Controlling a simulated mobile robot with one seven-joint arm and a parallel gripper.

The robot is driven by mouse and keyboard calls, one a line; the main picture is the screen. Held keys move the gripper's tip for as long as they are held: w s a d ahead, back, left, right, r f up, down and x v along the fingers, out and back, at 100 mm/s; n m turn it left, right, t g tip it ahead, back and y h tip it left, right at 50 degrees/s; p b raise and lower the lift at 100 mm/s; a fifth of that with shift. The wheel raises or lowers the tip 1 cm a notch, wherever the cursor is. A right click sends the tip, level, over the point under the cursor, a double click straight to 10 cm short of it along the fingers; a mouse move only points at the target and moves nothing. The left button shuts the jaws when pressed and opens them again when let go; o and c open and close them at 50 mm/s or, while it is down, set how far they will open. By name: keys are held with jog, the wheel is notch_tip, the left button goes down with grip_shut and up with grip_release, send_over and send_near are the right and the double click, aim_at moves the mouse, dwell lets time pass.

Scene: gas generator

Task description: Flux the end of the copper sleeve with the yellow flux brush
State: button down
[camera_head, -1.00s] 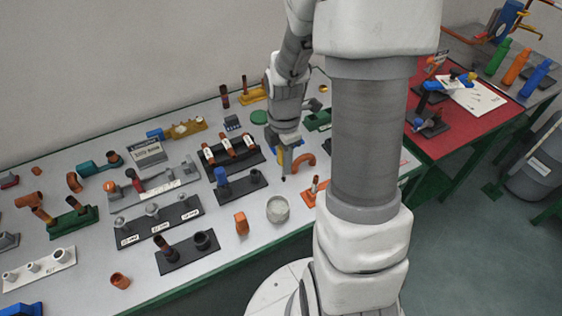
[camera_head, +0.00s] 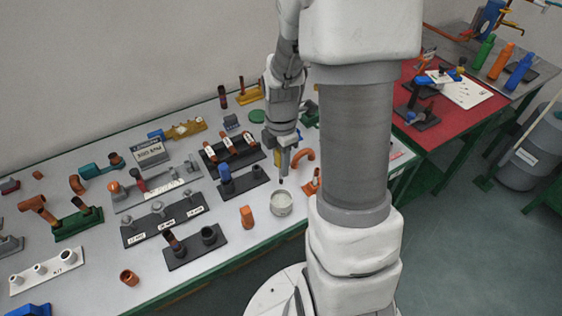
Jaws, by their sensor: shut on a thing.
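My gripper (camera_head: 284,153) points down over the front part of the bench, shut on a thin, upright tool. A bit of yellow shows on this yellow flux brush (camera_head: 279,159), and its dark tip points down. The tip hangs just above and behind a round, pale, open tin (camera_head: 281,205); I cannot tell whether they touch. I cannot tell which piece is the copper sleeve. A short copper-coloured tube (camera_head: 129,278) stands near the bench's front edge, and an orange-brown block-like piece (camera_head: 247,217) stands left of the tin.
A copper elbow (camera_head: 304,154) and an orange stand (camera_head: 312,182) are close right of my gripper. A black holder with a blue piece (camera_head: 225,174) is to the left. Several fittings and racks fill the bench's left. A red-topped table (camera_head: 455,115) is at right.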

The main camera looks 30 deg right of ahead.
aim_at(281, 178)
jog(key=shift+f+b, duration=2.2)
jog(key=shift+f, duration=0.65)
jog(key=shift+f, duration=0.2)
jog(key=shift+f+b, duration=1.25)
jog(key=shift+f, duration=0.4)
jog(key=shift+f, duration=0.1)
notch_tip(281, 178, up, 6)
jog(key=p, duration=0.5)
